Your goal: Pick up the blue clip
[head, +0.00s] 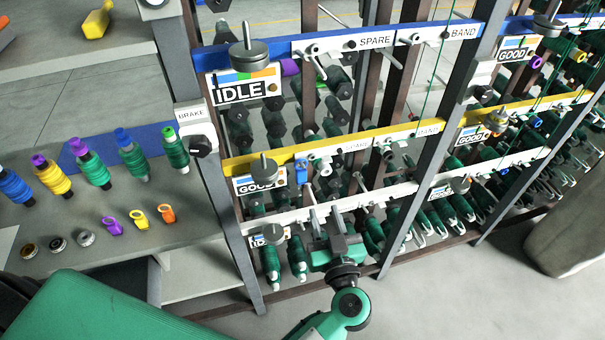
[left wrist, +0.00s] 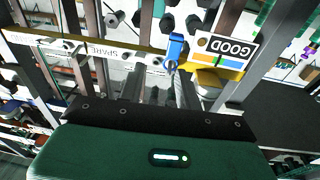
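The blue clip (head: 301,169) hangs at the yellow rail, just right of the GOOD sign on the middle row of the rack. In the left wrist view the blue clip (left wrist: 175,48) shows above the gripper's fingers, left of the GOOD sign. My left gripper (head: 325,216) reaches up from below in front of the lower white rail, with its fingers pointing toward the yellow rail. In the left wrist view its two fingers (left wrist: 165,85) stand apart with nothing between them, short of the clip. My right gripper is in neither view.
The rack has upright posts, a blue rail (head: 270,48), a yellow rail (head: 405,132) and protruding pegs. Green bobbins hang behind and below. The table at left holds coloured spools and purple, yellow and orange clips (head: 166,213).

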